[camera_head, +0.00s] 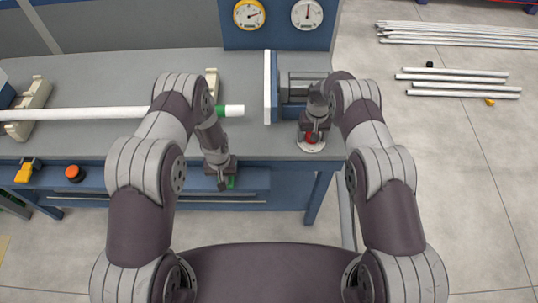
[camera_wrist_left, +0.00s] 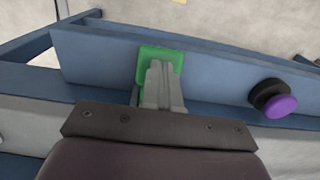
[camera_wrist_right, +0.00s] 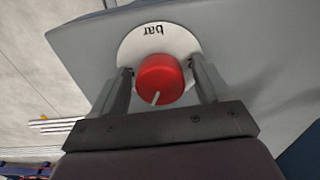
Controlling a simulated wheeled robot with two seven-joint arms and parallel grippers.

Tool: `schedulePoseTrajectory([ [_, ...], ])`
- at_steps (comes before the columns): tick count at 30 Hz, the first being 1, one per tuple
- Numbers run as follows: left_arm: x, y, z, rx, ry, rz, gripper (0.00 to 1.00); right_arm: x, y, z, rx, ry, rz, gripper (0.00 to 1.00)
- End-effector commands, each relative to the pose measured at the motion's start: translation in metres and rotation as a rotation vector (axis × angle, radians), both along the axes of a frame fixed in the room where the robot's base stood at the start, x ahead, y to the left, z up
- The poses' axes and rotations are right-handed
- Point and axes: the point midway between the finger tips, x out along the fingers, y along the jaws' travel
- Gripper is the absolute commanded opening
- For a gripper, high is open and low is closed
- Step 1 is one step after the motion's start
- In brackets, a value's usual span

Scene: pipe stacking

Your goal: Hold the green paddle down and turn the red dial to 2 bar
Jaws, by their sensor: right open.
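The green paddle (camera_wrist_left: 150,54) is on the blue front rail of the bench; a bit of it (camera_head: 231,183) shows below my left gripper (camera_head: 222,184). In the left wrist view my left gripper's fingers (camera_wrist_left: 160,85) are together and overlap the paddle; whether it is pressed down cannot be told. In the head view the dial (camera_head: 311,137) is below my right gripper (camera_head: 314,126). The right fingers (camera_wrist_right: 160,84) are open, one on each side of it.
A yellow gauge (camera_head: 249,14) and a white gauge (camera_head: 307,14) are on the blue back panel. A white pipe (camera_head: 80,113) with a green band lies across the bench. An orange button (camera_head: 73,172) is on the front rail. Loose pipes (camera_head: 455,74) lie on the floor at right.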

Motion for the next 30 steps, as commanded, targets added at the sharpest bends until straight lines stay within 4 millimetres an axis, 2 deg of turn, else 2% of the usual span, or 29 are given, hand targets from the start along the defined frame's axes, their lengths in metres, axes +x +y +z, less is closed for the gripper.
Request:
schedulePoseTrajectory([
  [1, 0.002, 0.0, -0.002, -0.001, -0.007, 0.0, 0.0, -0.006, 0.001, -0.006, 0.0, 0.016, 0.001, 0.77],
  [5, 0.002, 0.0, -0.001, -0.001, -0.008, 0.0, 0.0, -0.006, 0.001, -0.005, 0.0, 0.016, 0.0, 0.77],
  [21, 0.003, 0.0, 0.0, -0.001, -0.011, 0.001, 0.0, 0.0, -0.001, 0.008, 0.0, 0.005, 0.0, 0.77],
  [22, 0.003, 0.0, 0.0, -0.001, -0.011, 0.001, 0.0, 0.0, -0.001, 0.008, 0.0, 0.004, 0.001, 0.73],
  [26, 0.003, 0.0, 0.0, -0.001, -0.011, 0.0, 0.0, 0.001, -0.001, 0.009, 0.0, 0.003, 0.0, 0.31],
  [27, 0.004, 0.0, 0.0, -0.001, -0.011, 0.0, 0.0, 0.001, -0.001, 0.009, 0.0, 0.003, 0.0, 0.26],
  [30, 0.004, 0.0, 0.0, -0.001, -0.012, 0.0, 0.0, 0.001, -0.001, 0.009, 0.0, 0.002, 0.0, 0.27],
])
